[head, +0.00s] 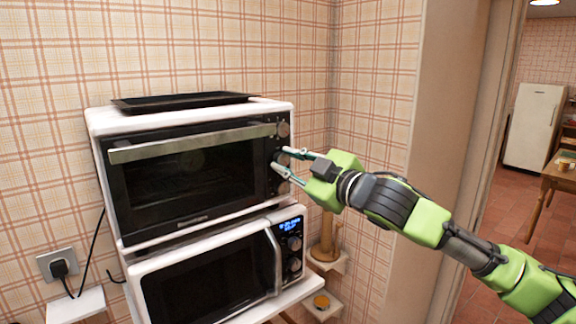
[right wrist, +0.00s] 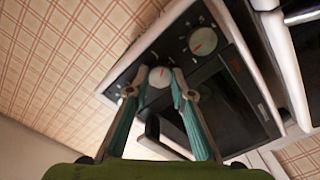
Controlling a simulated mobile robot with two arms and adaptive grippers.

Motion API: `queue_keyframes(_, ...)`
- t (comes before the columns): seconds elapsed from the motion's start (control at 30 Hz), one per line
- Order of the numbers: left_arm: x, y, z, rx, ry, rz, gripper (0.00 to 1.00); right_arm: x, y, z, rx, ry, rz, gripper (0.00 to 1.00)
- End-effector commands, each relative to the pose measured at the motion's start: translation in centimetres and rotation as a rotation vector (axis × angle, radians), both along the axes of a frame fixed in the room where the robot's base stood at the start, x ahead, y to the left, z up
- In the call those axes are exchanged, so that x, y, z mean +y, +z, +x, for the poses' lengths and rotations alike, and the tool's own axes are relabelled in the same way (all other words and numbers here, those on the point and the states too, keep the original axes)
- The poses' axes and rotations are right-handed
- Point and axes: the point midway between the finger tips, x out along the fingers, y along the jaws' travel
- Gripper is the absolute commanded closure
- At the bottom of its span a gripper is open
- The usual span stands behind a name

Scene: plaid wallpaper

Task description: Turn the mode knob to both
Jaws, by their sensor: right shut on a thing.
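A white toaster oven (head: 98,122) with a dark glass door stands on top of a microwave. A column of round knobs runs down the right side of its front. The top knob (head: 283,129) is clear of my gripper. My right gripper (head: 279,160) is at the middle knob, its two fingertips on either side of it. The setting labels are too small to read. My left gripper is not in view.
The microwave (head: 205,285) below has a lit display and its own knobs. A dark tray (head: 180,101) lies on the oven. Small shelves (head: 325,262) are on the right wall. A plugged socket (head: 57,264) is at left. A doorway opens at right.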

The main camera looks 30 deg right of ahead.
Motion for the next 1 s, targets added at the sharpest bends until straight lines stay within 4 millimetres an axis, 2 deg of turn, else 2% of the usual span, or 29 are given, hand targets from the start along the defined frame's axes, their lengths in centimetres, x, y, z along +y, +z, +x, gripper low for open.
queue_keyframes(0.5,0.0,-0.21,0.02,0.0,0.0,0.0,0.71,-0.05,-0.04,0.03,0.035,0.0,0.422,1.0)
queue_keyframes(1.0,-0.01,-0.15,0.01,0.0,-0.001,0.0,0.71,-0.06,-0.12,0.03,0.048,0.0,0.561,1.0)
